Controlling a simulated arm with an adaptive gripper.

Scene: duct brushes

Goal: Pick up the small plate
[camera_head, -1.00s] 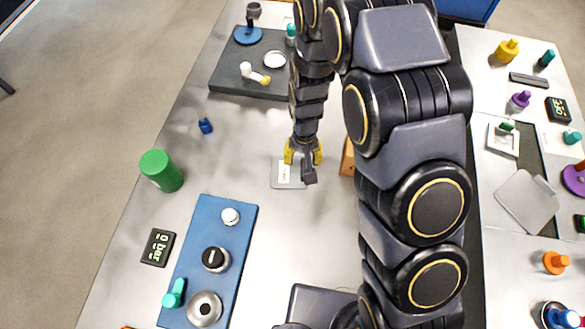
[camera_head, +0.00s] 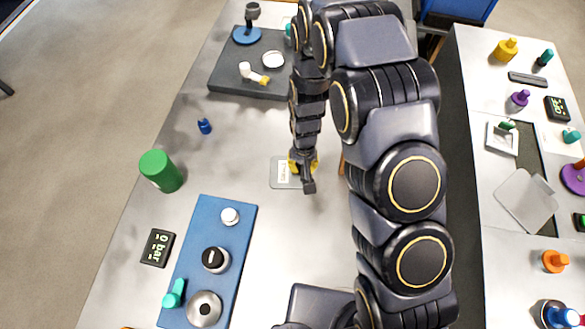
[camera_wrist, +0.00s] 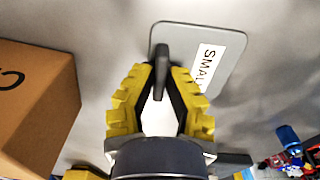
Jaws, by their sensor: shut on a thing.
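The small plate is a flat grey piece with rounded corners and a white label. It lies on the bench top in the head view (camera_head: 277,180), partly hidden by my gripper. In the wrist view the plate (camera_wrist: 182,36) shows at top centre, its label reading "SMAL". A dark upright handle (camera_wrist: 161,62) stands at its near side, between my fingertips. My gripper (camera_wrist: 160,78) has yellow ribbed fingers closed in around this handle. In the head view my gripper (camera_head: 302,168) points down at the plate's right side. The exact contact is hard to see.
A brown box (camera_wrist: 38,100) stands close beside my gripper, mostly hidden in the head view. A green cylinder (camera_head: 160,171), a small blue object (camera_head: 205,126) and a blue board (camera_head: 202,270) with knobs lie to the left. Bare bench surrounds the plate.

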